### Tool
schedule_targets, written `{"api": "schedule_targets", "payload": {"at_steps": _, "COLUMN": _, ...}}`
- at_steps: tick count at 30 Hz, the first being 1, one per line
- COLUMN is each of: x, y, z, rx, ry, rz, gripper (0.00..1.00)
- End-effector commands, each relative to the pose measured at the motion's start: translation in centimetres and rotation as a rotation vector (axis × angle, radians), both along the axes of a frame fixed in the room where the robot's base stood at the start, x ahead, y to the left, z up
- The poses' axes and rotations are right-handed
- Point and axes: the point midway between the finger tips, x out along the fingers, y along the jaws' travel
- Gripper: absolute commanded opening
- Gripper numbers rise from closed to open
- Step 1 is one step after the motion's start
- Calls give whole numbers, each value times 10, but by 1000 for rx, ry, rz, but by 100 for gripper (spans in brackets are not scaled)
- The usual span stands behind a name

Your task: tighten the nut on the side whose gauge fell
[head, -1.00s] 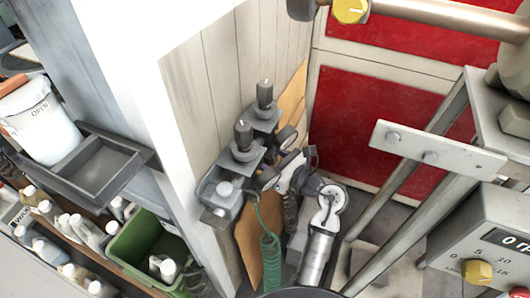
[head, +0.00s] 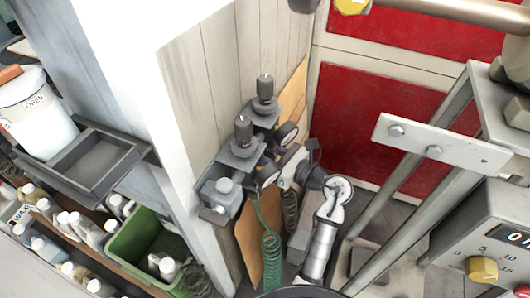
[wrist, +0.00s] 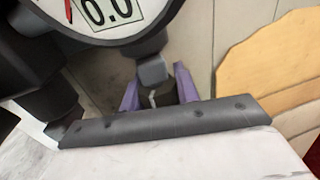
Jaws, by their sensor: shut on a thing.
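Two grey regulators with black knobs, a rear one (head: 265,88) and a front one (head: 243,132), are mounted on the wall panel in the head view. A dark round gauge (head: 287,135) sits by the rear one. The wrist view shows a large gauge (wrist: 95,15) with a red needle and "6.0" on its face, cut off by the frame. My gripper (wrist: 158,92) has its purple fingers on both sides of a dark fitting under this gauge, seemingly the nut, and is shut on it. The grip is partly hidden by my grey gripper bar.
A green coiled hose (head: 271,258) and a dark coiled hose (head: 290,212) hang below the regulators. A metal frame with a white plate (head: 440,145) and a control box (head: 485,240) stand close on the right. Left are a grey tray (head: 75,178) and a green bin (head: 125,243).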

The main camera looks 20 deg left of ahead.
Motion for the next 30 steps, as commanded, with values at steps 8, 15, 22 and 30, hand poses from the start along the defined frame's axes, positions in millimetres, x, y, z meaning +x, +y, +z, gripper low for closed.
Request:
{"api": "schedule_targets", "payload": {"at_steps": 8, "x": -2, "y": 0, "z": -6, "rx": -2, "ry": -5, "rz": 221, "gripper": 8}}
{"api": "schedule_targets", "payload": {"at_steps": 15, "x": -7, "y": -1, "z": -8, "rx": -3, "ry": -6, "rz": 449, "gripper": 8}}
{"api": "schedule_targets", "payload": {"at_steps": 22, "x": -11, "y": -2, "z": -8, "rx": -3, "ry": -4, "rz": 655, "gripper": 8}}
{"api": "schedule_targets", "payload": {"at_steps": 30, "x": -15, "y": -4, "z": -5, "rx": -2, "ry": -2, "rz": 835, "gripper": 8}}
